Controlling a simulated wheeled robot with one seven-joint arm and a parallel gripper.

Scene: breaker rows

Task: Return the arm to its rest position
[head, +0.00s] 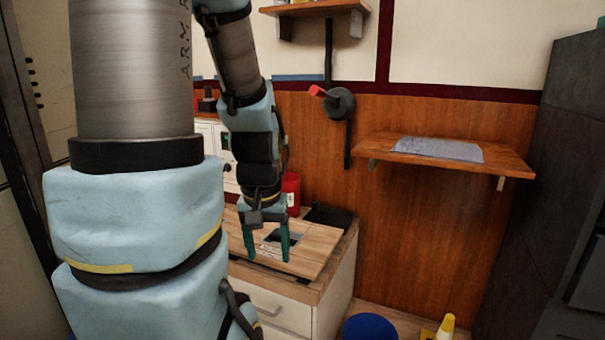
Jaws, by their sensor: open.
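My gripper (266,250) is in the head view, left of the middle, at the end of my blue-padded arm. Its two green fingers point down and stand apart, with nothing visible between them. It hangs in front of or over a wooden board (312,256) on a low cabinet. I cannot tell the exact gap between the fingertips and the board. My arm's near links fill the left part of the view.
The low cabinet (285,309) has a white drawer front. A red canister (291,190) stands behind the gripper. A wall lever with a red handle (318,91) and a wooden shelf (510,163) with a grey sheet (440,149) are rightward. A blue round object (370,328) and yellow cone (446,328) are below.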

